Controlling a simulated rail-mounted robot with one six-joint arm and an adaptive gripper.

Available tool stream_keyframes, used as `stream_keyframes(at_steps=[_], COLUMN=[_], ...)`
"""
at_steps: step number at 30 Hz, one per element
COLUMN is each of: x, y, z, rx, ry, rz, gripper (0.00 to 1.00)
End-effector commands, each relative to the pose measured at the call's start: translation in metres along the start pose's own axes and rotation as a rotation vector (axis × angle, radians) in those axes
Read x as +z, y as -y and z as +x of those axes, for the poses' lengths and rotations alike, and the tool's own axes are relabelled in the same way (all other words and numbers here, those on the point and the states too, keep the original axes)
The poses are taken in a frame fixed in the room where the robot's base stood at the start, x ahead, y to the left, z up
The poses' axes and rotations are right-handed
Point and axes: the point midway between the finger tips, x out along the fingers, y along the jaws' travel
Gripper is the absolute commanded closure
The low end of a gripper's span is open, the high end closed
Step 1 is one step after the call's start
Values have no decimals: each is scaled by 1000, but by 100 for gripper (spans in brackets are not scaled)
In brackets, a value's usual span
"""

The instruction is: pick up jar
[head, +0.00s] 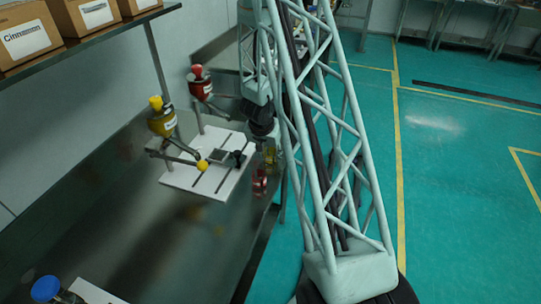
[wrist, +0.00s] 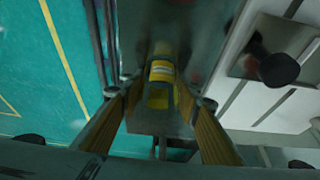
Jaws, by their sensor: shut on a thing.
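In the wrist view, a clear jar with a yellow label (wrist: 162,72) sits between the two yellow-padded fingers of my gripper (wrist: 158,92). The gripper is shut on it. In the head view, a small yellowish jar (head: 270,156) shows below the dark wrist end of my arm, by the bench's right edge. The fingers are too small and dark there to make out clearly. A pink-red jar (head: 260,183) is just nearer the camera, at the same edge.
A white plate (head: 205,190) with slots and a black knob lies left of the jars. Yellow (head: 162,120) and red (head: 201,84) funnel-like containers stand on posts above it. The steel bench (head: 150,240) is mostly clear. Cardboard boxes (head: 30,38) sit on a shelf. Green floor is open at right.

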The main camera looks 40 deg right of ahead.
Motion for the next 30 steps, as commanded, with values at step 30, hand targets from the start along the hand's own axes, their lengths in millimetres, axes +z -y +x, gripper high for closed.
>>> stream_keyframes(at_steps=[30], x=[-37], y=[0], z=[-88], rx=[0], ry=[0], rz=[1], gripper=[81])
